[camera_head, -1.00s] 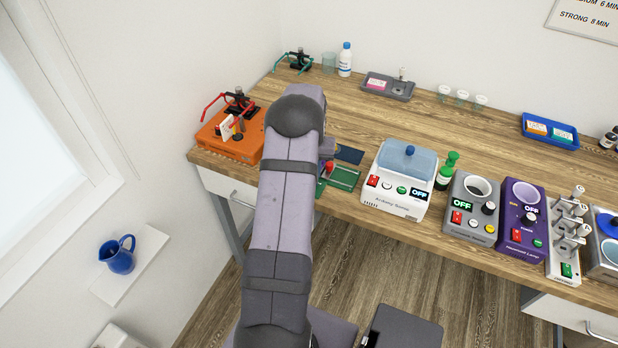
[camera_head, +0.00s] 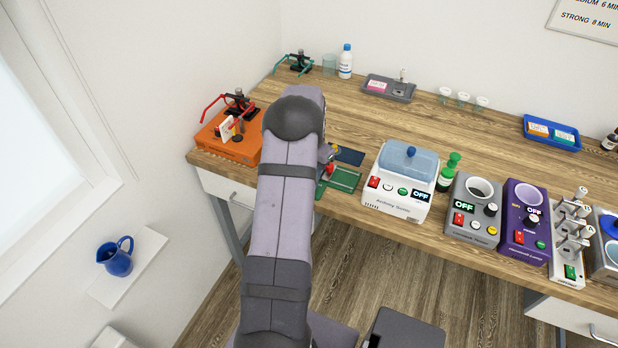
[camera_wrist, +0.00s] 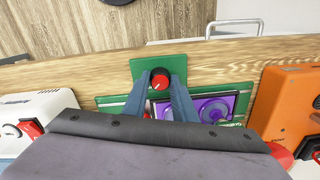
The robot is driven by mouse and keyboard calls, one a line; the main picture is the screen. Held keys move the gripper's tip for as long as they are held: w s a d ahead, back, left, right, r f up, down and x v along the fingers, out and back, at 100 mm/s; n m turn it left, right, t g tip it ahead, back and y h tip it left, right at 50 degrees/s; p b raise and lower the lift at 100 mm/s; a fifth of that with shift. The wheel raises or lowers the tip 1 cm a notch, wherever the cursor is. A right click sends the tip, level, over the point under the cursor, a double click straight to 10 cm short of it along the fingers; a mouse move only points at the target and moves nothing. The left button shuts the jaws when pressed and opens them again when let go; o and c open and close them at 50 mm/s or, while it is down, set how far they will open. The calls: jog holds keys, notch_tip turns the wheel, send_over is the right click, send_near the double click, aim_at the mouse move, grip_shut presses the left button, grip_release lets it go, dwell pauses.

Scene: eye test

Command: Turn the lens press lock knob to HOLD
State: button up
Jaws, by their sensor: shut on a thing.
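The lens press (camera_wrist: 166,62) is a green plate with purple and dark round parts, near the table's front edge. Its lock knob (camera_wrist: 159,82) has a red top and a dark rim; a small pale mark on top is too small to read. My gripper (camera_wrist: 160,84) has one finger on each side of the knob and is shut on it. In the head view the green press (camera_head: 344,179) and the red knob (camera_head: 330,169) show just right of my arm, which hides part of them. No HOLD label is readable.
An orange device (camera_head: 228,145) with red arms stands left of the press. A white machine (camera_head: 398,195) with a blue lid stands to the right, then a grey device (camera_head: 472,212) and a purple one (camera_head: 525,220). The table behind the press is mostly clear.

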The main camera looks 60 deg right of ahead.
dwell(0.3)
jog(key=o, duration=1.1)
jog(key=shift+c, duration=0.2)
jog(key=shift+s+r+b, duration=0.1)
jog(key=shift+r+b, duration=1.15)
jog(key=shift+r, duration=2.5)
